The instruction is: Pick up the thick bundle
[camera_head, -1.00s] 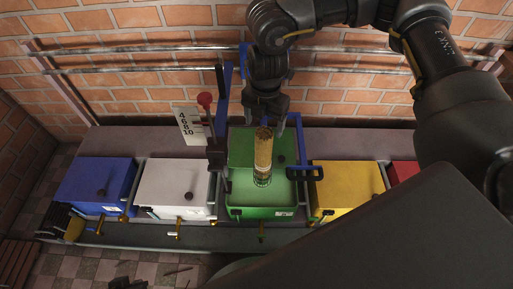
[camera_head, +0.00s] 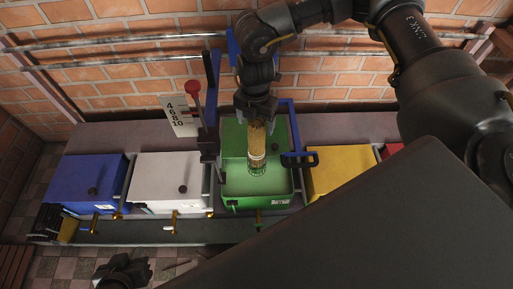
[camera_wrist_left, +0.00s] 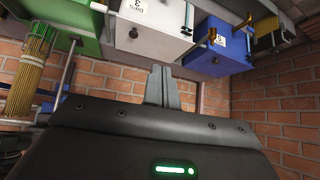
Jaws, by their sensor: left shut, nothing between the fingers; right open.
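The thick bundle (camera_head: 257,146) is a tan cylinder of sticks standing upright in the open green box (camera_head: 284,188), its lower end in a wire-like holder. It also shows at the left of the left wrist view (camera_wrist_left: 31,72). My right gripper (camera_head: 257,117) is open, pointing down at the top of the bundle and hiding its upper end. I cannot tell whether its fingers touch the bundle. My left gripper (camera_head: 128,274) is at the bottom left of the head view, low in front of the boxes. Its fingers (camera_wrist_left: 163,86) are shut and empty in the left wrist view.
Blue (camera_head: 90,180), white (camera_head: 168,182) and yellow (camera_head: 340,170) boxes stand in the row beside the green one. A red-knobbed lever (camera_head: 194,89) and a number card (camera_head: 180,116) stand behind. A blue frame (camera_head: 298,158) borders the green box's right side.

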